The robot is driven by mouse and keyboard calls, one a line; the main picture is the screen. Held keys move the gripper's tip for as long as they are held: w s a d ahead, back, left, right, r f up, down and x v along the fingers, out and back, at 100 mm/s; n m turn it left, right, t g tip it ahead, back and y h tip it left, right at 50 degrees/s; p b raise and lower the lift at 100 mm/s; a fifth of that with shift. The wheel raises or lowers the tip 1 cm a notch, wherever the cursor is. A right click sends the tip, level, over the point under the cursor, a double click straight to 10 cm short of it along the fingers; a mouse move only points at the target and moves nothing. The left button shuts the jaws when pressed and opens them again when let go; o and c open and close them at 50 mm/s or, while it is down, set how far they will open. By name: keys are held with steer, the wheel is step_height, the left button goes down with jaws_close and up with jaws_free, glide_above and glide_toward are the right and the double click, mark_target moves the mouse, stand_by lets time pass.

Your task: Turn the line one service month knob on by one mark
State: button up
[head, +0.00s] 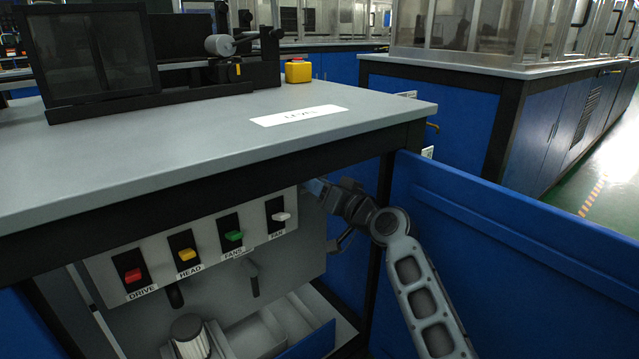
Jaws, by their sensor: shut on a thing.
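My gripper (315,187) is at the right end of the grey switch panel (205,262), under the table's front edge. My dark wrist hides much of it. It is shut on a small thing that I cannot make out. No knob with month marks can be told in this view, and no marks or pointer can be read.
The panel has red DRIVE (133,275), yellow HEAD (187,254), green (234,236) and white FAN (281,216) switches. The grey tabletop (330,135) overhangs it. A blue panel (520,250) stands close behind my arm. A round grey part (190,335) is low down.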

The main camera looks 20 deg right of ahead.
steer(key=shift+d+m+p, duration=0.1)
steer(key=shift+m+p, duration=1.55)
steer(key=shift+m, duration=2.45)
steer(key=shift+f, duration=0.1)
steer(key=o, duration=1.1)
steer(key=shift+c, duration=0.2)
steer(key=p+v, duration=0.1)
steer(key=v, duration=0.6)
steer(key=shift+s+p, duration=0.35)
steer(key=shift+p, duration=0.05)
steer(key=shift+d, duration=0.1)
